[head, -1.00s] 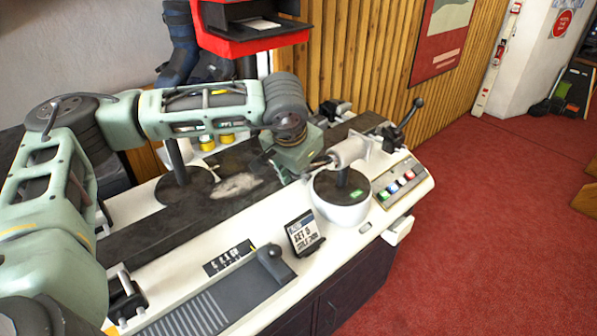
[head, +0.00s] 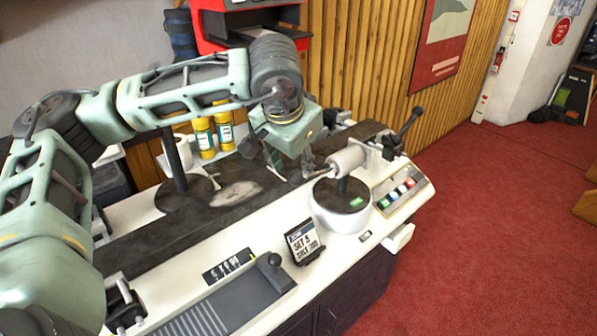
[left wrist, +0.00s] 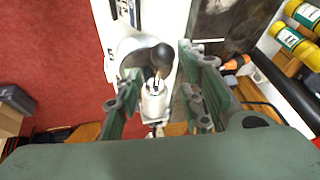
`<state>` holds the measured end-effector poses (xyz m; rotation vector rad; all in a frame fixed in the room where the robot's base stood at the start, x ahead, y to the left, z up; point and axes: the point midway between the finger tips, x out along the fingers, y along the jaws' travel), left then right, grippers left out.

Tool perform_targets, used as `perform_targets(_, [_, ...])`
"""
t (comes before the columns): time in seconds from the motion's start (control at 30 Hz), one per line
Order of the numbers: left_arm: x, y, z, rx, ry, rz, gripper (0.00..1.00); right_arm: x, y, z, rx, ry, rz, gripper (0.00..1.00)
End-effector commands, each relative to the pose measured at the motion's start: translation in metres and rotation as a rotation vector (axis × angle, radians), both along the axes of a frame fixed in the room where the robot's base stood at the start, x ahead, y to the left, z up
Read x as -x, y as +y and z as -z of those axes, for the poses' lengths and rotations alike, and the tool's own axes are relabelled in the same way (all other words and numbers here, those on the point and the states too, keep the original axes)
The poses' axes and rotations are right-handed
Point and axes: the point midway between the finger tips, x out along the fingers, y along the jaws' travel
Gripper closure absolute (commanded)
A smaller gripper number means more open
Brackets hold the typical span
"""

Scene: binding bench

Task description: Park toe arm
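I cannot tell for sure which part is the toe arm. The likeliest is the pale cylinder (head: 347,160) with a thin metal tip, on a mount at the bench's right end. It stands above a dark disc on a white round housing (head: 341,218). My left gripper (head: 290,172) hangs over the dark bench strip, just left of the tip, pointing down. In the left wrist view its green fingers (left wrist: 160,95) are spread. The cylinder (left wrist: 153,103) shows between them, with no visible grip on it. My right gripper is not in view.
A black-knobbed lever (head: 407,118) rises at the bench's right end, behind coloured buttons (head: 397,194). A small sign (head: 303,241) stands at the front edge. A dark post (head: 175,160) and yellow bottles (head: 204,138) stand left of the gripper.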

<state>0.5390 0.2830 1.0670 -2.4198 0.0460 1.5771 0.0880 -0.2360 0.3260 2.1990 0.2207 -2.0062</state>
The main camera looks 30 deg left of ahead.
Motion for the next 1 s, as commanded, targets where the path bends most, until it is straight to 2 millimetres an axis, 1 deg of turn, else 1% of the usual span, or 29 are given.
perform_targets(0.03, [0.003, -0.001, -0.009, 0.001, -0.004, 0.001, 0.64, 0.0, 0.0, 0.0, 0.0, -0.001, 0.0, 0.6])
perform_targets(0.1, [0.007, -0.002, -0.019, 0.0, -0.003, 0.001, 0.64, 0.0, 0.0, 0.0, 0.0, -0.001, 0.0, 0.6])
perform_targets(0.2, [0.012, -0.004, -0.029, -0.001, -0.002, 0.0, 0.64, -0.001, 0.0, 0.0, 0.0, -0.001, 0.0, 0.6])
perform_targets(0.3, [0.014, -0.004, -0.034, 0.0, -0.003, 0.001, 0.64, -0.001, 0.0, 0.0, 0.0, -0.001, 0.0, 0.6])
perform_targets(0.87, [0.015, -0.004, -0.035, 0.0, -0.001, 0.0, 0.64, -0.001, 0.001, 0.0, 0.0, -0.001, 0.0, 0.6])
perform_targets(1.0, [0.015, -0.004, -0.035, 0.0, -0.001, 0.0, 0.64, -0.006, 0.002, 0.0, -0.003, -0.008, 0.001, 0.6])
